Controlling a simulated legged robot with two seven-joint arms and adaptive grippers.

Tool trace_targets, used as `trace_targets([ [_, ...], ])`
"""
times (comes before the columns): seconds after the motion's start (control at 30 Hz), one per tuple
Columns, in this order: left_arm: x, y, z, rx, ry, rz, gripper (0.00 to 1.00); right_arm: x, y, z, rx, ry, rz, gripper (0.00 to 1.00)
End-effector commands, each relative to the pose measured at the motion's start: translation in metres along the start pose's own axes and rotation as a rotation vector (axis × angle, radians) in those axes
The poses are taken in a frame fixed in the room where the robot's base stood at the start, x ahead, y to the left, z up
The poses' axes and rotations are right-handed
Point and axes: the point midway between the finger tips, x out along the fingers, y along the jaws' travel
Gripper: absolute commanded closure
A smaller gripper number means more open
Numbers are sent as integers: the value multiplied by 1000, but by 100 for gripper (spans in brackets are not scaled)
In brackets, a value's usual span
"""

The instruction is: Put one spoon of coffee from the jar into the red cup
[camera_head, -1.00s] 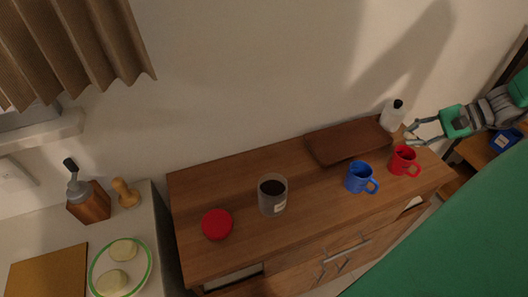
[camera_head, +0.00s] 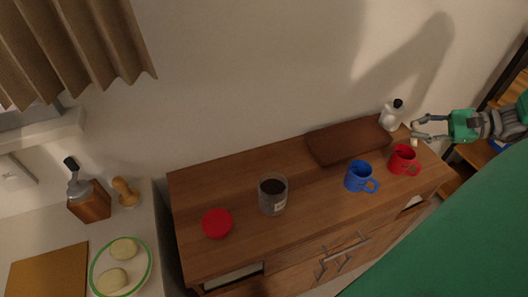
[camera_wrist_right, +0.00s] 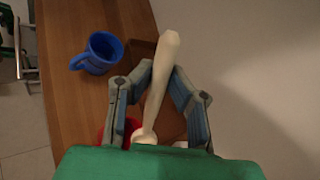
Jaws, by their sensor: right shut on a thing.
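The red cup (camera_head: 403,160) stands upright at the right end of the wooden cabinet top. The open jar (camera_head: 272,196), with dark coffee inside, stands left of the middle. A red round lid (camera_head: 217,223) lies left of the jar. My right gripper (camera_head: 416,131) is above the cabinet's right end, just behind and right of the red cup. It is shut on a pale spoon (camera_wrist_right: 158,80), seen between the fingers in the wrist view. The fingers hide much of the red cup (camera_wrist_right: 128,128) there. Whether the spoon holds coffee cannot be told. My left gripper is out of view.
A blue mug (camera_head: 359,177) stands just left of the red cup. A brown slab-like object (camera_head: 347,143) and a white bottle (camera_head: 392,117) are along the back. The cabinet top (camera_head: 315,197) is clear between jar and blue mug. A left counter holds a plate (camera_head: 96,284).

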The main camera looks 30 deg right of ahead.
Motion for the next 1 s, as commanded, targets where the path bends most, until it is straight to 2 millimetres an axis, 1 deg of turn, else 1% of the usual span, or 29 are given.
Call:
trace_targets([
  [0.37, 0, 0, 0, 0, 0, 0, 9, -1, -1, -1, 0, -1, 0, 100],
  [0.47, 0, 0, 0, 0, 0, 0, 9, -4, -4, 5, -1, 1, 1, 100],
  [0.8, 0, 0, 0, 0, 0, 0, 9, -16, -21, 32, -1, 1, 1, 100],
  [1.0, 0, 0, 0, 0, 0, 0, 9, -20, -25, 39, 0, 0, 0, 100],
])
